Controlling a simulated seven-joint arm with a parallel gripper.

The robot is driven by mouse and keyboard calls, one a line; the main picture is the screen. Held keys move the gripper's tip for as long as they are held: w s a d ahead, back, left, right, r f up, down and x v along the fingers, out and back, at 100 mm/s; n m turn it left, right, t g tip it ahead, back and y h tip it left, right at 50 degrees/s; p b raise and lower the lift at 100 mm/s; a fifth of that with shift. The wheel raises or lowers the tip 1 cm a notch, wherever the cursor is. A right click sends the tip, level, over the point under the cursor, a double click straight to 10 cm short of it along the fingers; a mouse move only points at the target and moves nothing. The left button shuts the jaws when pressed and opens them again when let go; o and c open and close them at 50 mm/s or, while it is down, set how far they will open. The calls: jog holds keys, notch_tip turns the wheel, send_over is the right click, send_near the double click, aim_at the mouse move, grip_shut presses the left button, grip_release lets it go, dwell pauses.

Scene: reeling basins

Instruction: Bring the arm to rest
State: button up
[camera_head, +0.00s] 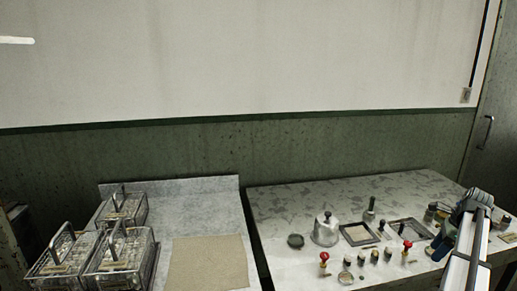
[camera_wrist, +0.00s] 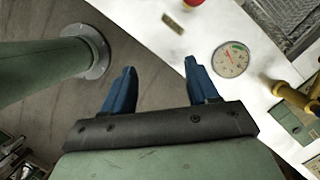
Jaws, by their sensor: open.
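My gripper (camera_wrist: 159,86) shows in the wrist view with its two blue fingers spread apart and nothing between them. The fingers point over the grey floor (camera_wrist: 150,40) beside the edge of a pale worktop, and the right finger overlaps that edge in the picture. In the head view my arm (camera_head: 468,240) reaches in at the lower right, over the right end of the marble-patterned table (camera_head: 300,200).
In the head view, a metal dome (camera_head: 326,232), square frames (camera_head: 359,234) and several small pieces crowd the table. Wire baskets (camera_head: 122,258) stand left, beside a beige mat (camera_head: 208,264).

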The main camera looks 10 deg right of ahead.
jog(key=s+a+f+n+g+h, duration=0.1)
jog(key=s+a+f+n, duration=0.2)
jog(key=f, duration=0.7)
jog(key=s+a+f+n+g+h, duration=0.1)
jog(key=s+a+f+n, duration=0.2)
jog(key=f, duration=0.7)
jog(key=s+a+f+n+h, duration=0.1)
jog(key=s+a+f, duration=0.3)
jog(key=f, duration=0.5)
jog(key=a+f+n+g, duration=0.1)
jog(key=a+f+n, duration=0.2)
jog(key=a+f, duration=0.35)
jog(key=s+a+f+n+g+y, duration=0.1)
jog(key=a+f+n, duration=0.2)
jog(key=a, duration=0.7)
jog(key=a+f+n+g, duration=0.1)
jog(key=a+f+n, duration=0.2)
jog(key=a+f, duration=0.35)
jog(key=s+a+f+n+g, duration=0.2)
jog(key=s+a+n, duration=0.3)
jog(key=s+a, duration=0.3)
jog(key=s+a+f+n+g, duration=0.1)
jog(key=s+a+f+n, duration=0.3)
jog(key=s+a, duration=0.5)
jog(key=a+n, duration=0.1)
jog(key=a, duration=0.2)
jog(key=shift+a+n+g+h, duration=0.15)
jog(key=shift+n+g+h, duration=0.15)
jog(key=shift+g+h, duration=0.1)
